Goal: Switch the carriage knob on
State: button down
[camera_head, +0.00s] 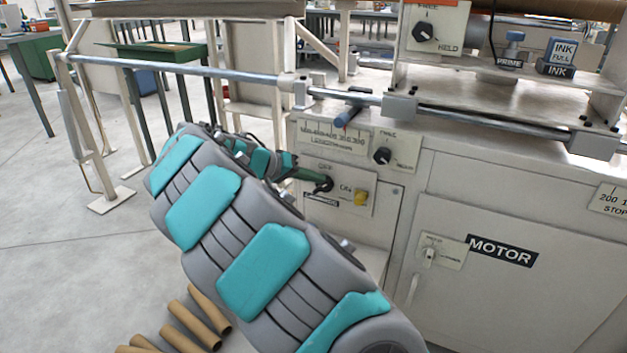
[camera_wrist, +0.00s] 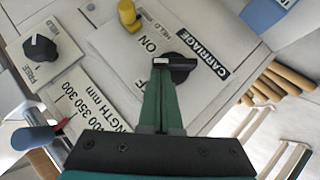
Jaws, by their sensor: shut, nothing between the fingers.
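The carriage knob (camera_head: 325,184) is black and sits on a white plate on the machine front; it also shows in the wrist view (camera_wrist: 182,68). There its white-tipped pointer end is on the left, between the ON word and the partly covered OFF word. The CARRIAGE label (camera_wrist: 203,50) is beside it. My gripper (camera_head: 305,176) has green fingers, which are shut and empty. In the wrist view the fingertips (camera_wrist: 161,70) are right at the pointer end; I cannot tell whether they touch it.
A yellow knob (camera_head: 361,197) is right of the carriage knob. A black FREE/HELD knob (camera_head: 382,156) is above it. A steel rod (camera_head: 190,69) and a blue-ended lever (camera_head: 347,115) are above my gripper. Cardboard tubes (camera_head: 190,322) lie low at the front left.

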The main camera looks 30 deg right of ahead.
jog(key=shift+s+d+f+b, duration=0.1)
jog(key=shift+s+b, duration=0.05)
jog(key=shift+b, duration=0.55)
jog(key=m+t+y+b, duration=0.1)
jog(key=b, duration=0.1)
jog(key=s+m+t+y+b, duration=0.1)
jog(key=b, duration=0.2)
jog(key=shift+d+t+y, duration=0.3)
jog(key=shift+d+y, duration=0.1)
jog(key=shift+w+a+f+b, duration=0.15)
jog(key=shift+w+a+b, duration=0.3)
jog(key=shift+w+b, duration=0.15)
